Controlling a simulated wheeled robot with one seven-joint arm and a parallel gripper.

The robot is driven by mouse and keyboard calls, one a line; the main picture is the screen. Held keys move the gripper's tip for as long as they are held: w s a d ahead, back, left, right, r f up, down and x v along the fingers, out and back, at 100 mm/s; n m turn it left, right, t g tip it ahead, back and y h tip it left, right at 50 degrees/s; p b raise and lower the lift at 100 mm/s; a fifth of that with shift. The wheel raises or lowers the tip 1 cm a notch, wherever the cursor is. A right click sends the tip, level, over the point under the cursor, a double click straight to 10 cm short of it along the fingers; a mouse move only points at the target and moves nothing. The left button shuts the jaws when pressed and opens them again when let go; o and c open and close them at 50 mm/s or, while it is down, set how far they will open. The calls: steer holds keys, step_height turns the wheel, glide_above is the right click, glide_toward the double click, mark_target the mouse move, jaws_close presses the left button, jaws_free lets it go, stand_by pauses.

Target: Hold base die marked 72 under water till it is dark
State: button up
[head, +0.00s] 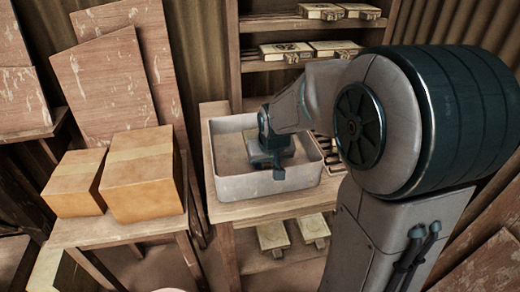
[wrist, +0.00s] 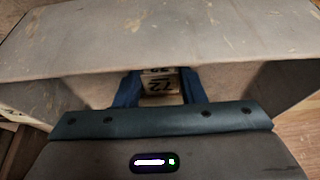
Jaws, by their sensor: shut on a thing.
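The base die (wrist: 160,86), marked 72, shows between my two blue fingers in the wrist view. Its visible face is pale cream with dark digits. My gripper (wrist: 158,92) is shut on it. In the head view my gripper (head: 278,168) points down inside a grey rectangular basin (head: 270,187), near its front wall, and hides the die. The basin's wall also shows in the wrist view (wrist: 160,35). The basin's inside looks brownish; I cannot make out the water's surface or how deep the die is.
The basin stands on a wooden table (head: 240,211). Shelves behind hold several pale dies (head: 285,50). Two more pale blocks (head: 272,236) lie below the table. Cardboard boxes (head: 143,175) stand on a table at the left. Dark items lie right of the basin.

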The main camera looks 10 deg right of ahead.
step_height(320, 180, up, 10)
steer(key=p, duration=0.7)
stand_by(2.3)
step_height(320, 180, up, 4)
steer(key=p, duration=0.2)
steer(key=shift+p, duration=0.3)
steer(key=shift+f, duration=0.1)
stand_by(0.3)
